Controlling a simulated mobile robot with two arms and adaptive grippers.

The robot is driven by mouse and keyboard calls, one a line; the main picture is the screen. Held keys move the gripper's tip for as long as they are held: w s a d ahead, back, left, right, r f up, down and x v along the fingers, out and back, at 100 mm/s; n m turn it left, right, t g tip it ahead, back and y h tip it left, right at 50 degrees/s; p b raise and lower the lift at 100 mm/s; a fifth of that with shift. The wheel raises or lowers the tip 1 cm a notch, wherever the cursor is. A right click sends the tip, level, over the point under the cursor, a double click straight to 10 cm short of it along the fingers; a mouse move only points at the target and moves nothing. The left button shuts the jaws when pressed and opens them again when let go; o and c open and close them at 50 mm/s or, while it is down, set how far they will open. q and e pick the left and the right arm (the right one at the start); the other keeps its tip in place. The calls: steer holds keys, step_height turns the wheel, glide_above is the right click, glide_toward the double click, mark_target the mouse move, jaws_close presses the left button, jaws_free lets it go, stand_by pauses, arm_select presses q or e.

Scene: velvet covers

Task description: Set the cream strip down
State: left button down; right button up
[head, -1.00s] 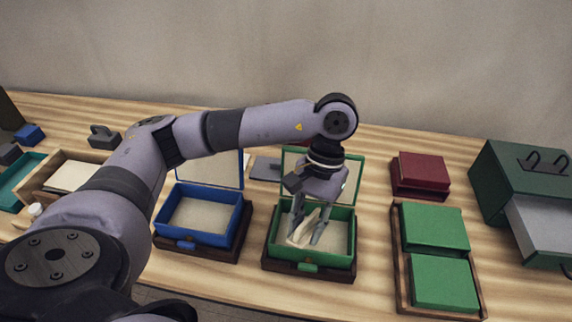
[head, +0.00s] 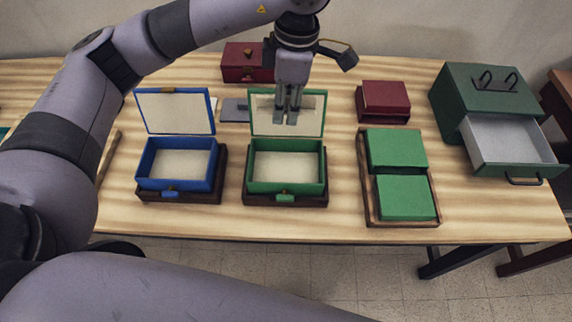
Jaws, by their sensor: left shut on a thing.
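My left gripper (head: 286,120) points down in front of the raised lid of the green box (head: 252,170). Its fingers are shut on the cream strip (head: 309,101), which shows only as a pale band beside and behind the fingers. Much of the strip is hidden and blends with the pale inside of the lid. The green box stands open, and only its pale floor shows inside. My right gripper is not in view.
An open blue box (head: 142,170) stands to the left. A wooden tray (head: 365,190) with two green blocks is to the right. Dark red boxes (head: 384,98) stand behind. A green cabinet (head: 450,108) has its drawer (head: 525,172) pulled out.

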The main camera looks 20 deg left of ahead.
arm_select(q)
steer(key=p, duration=0.2)
glide_above(284, 171)
steer(key=f, duration=1.5)
steer(key=shift+d+f, duration=0.1)
steer(key=shift+d, duration=0.1)
step_height(284, 171, down, 4)
steer(key=shift+p, duration=0.55)
steer(key=shift+w+f+b, duration=0.1)
steer(key=shift+f+b, duration=0.65)
steer(key=shift+b, duration=0.05)
steer(key=c, duration=1.3)
jaws_free()
